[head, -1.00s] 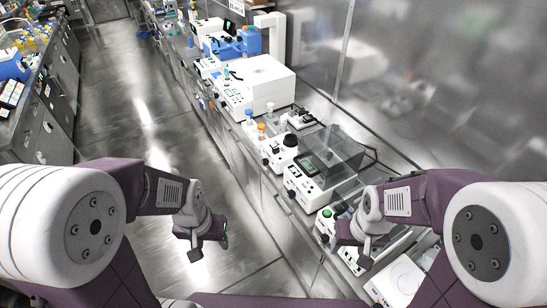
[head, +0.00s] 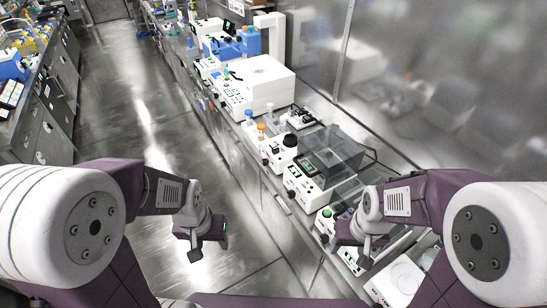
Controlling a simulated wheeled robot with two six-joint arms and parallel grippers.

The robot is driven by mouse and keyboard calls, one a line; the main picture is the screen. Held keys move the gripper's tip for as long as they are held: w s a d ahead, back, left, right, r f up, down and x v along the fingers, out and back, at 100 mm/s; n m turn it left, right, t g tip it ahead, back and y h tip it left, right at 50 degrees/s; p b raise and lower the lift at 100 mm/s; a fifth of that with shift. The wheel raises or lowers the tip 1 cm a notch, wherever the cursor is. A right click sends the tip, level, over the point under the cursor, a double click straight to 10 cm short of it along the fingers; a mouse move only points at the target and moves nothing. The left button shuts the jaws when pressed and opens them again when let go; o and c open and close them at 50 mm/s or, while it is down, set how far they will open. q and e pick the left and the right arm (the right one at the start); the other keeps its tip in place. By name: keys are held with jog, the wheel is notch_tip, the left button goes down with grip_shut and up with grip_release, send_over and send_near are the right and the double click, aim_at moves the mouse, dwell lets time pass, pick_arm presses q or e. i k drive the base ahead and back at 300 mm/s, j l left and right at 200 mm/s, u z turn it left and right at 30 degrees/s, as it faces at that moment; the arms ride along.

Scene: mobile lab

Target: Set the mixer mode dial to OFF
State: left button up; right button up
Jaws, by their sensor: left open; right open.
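A small white device with a round black top (head: 290,141), which looks like a vortex mixer, stands on the bench right of centre. Its white body (head: 277,153) has a dark knob on the front, too small to read any mode marking or setting. A second small device with a green round top (head: 327,213) stands nearer me; I cannot tell for sure which one is the mixer. My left gripper (head: 192,251) is open and empty over the floor, left of the bench. My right gripper (head: 366,256) is open near the bench's near end, apart from the black-topped device.
A balance with a clear draft shield (head: 331,150) stands between the two small devices. A large white instrument (head: 268,82) and a blue one (head: 233,44) are farther along the bench. A glossy wall backs it. The aisle floor (head: 150,130) is clear; another bench (head: 42,110) is at left.

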aim_at(265, 162)
jog(key=i+j+z, duration=0.15)
jog(key=z, duration=0.25)
jog(key=j+z, duration=0.35)
jog(key=i+j+z, duration=0.15)
jog(key=z, duration=0.25)
jog(key=k+j, duration=0.05)
jog(key=j, duration=0.05)
